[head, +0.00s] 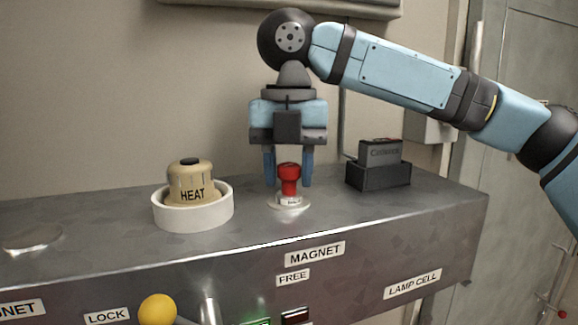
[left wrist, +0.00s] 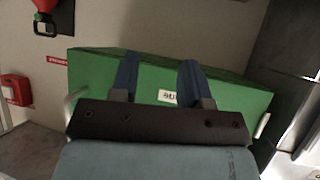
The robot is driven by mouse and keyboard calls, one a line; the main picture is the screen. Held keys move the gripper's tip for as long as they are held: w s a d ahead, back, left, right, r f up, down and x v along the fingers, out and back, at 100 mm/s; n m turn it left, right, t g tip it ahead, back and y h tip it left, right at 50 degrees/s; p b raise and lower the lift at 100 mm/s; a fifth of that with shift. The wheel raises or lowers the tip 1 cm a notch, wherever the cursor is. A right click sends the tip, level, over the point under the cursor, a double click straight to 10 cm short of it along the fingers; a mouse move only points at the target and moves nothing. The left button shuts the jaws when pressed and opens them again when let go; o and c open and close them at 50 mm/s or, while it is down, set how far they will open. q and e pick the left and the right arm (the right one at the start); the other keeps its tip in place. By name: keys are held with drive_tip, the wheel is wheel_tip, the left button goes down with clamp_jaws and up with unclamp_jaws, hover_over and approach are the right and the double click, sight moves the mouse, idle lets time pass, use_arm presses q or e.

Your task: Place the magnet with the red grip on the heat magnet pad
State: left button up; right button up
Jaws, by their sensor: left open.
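The magnet with the red grip (head: 289,176) stands upright on a round pale pad (head: 289,203) behind the MAGNET label in the head view. My right gripper (head: 289,180) points straight down over it, its fingers apart on either side of the red grip; I see no clear squeeze. A flat round pad (head: 32,239) lies bare at the far left, above a cut-off label ending in "NET"; no heat marking is readable on it. A beige knob marked HEAT (head: 193,182) sits in a white ring. My left gripper (left wrist: 158,75) is open and empty before a green box.
A dark block (head: 379,176) with a grey unit stands right of the magnet on the metal bench (head: 250,228). A yellow ball knob (head: 158,309) is at the front. The left wrist view shows the green box (left wrist: 230,92) and a red wall box (left wrist: 16,90).

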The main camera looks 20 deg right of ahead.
sight(288, 165)
drive_tip(key=shift+o, duration=1.4)
wheel_tip(288, 165, up, 12)
drive_tip(key=shift+r, duration=0.15)
